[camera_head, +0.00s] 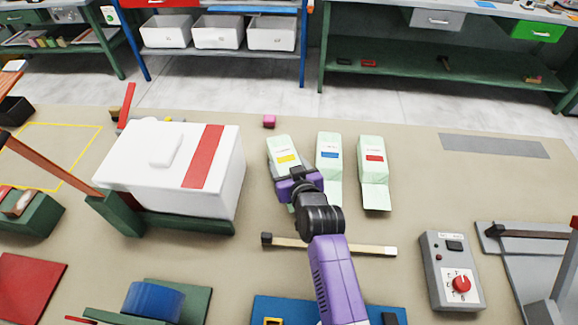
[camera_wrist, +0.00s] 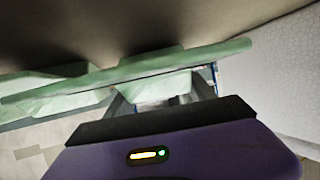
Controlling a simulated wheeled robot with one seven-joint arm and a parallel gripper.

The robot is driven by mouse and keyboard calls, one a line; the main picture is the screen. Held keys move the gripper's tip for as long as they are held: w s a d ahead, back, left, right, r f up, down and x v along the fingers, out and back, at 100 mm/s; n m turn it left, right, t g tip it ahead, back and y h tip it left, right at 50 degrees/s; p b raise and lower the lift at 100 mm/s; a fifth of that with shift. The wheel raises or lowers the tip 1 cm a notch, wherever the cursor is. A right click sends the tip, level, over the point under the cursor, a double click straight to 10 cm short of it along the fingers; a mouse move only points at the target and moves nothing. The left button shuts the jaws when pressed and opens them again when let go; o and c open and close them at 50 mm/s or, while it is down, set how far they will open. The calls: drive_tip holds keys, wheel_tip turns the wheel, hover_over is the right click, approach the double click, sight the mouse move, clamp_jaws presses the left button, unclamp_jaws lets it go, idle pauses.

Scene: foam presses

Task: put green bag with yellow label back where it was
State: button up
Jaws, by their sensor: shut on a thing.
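The green bag with the yellow label (camera_head: 283,146) is pale green and lies at the left end of a short row of bags, in the middle of the table. My gripper (camera_head: 291,178) is shut on its near end, and my wrist covers part of the bag. In the wrist view pale green bag material (camera_wrist: 190,58) crosses just beyond the gripper's fingers (camera_wrist: 163,92); the label does not show there. I cannot tell whether the bag touches the table.
A blue-label bag (camera_head: 328,143) and a red-label bag (camera_head: 374,171) lie to the right. A big white block with a red stripe (camera_head: 203,157) stands close on the left. A wooden bar (camera_head: 369,249) and a control box (camera_head: 450,272) are nearer. The table's right back is mostly clear.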

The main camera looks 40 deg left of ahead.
drive_tip(key=shift+r, duration=0.15)
drive_tip(key=shift+f+b, duration=0.3)
drive_tip(key=shift+b, duration=0.05)
drive_tip(key=shift+f, duration=0.15)
drive_tip(key=o, duration=1.5)
drive_tip(key=shift+r+p, duration=0.55)
drive_tip(key=shift+r, duration=0.1)
drive_tip(key=v, duration=0.8)
drive_tip(key=b+v, duration=0.1)
drive_tip(key=v, duration=0.3)
drive_tip(key=shift+s+f, duration=0.1)
drive_tip(key=shift+f, duration=0.2)
